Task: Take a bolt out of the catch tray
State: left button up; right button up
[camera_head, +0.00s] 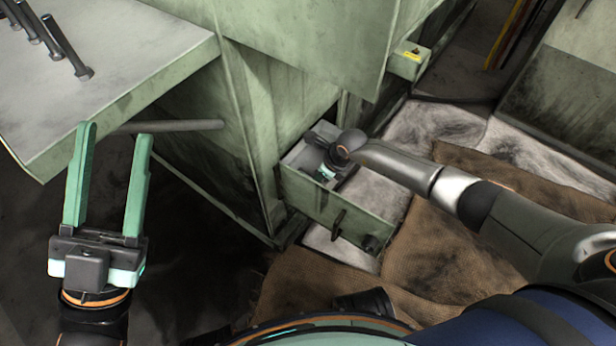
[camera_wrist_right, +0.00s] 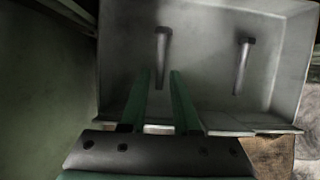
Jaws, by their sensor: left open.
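The catch tray (camera_head: 330,212) is a green open box jutting from the machine's base in the head view; its grey inside fills much of the right wrist view (camera_wrist_right: 205,75). Two dark bolts lie apart on its floor: one near the middle (camera_wrist_right: 162,45), one to the right (camera_wrist_right: 242,65). My right gripper (camera_wrist_right: 160,73) reaches down into the tray, fingers apart, with the lower end of the middle bolt showing between the fingertips. I cannot tell whether they touch it. In the head view my wrist hides most of that gripper. My left gripper (camera_head: 114,130) is open and empty, away from the tray.
A grey bar (camera_head: 170,126) shows behind my left gripper. The green machine body (camera_head: 310,40) stands above and behind the tray. Brown sacking (camera_head: 310,280) covers the floor in front.

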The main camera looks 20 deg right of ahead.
grip_shut()
dwell(1.4)
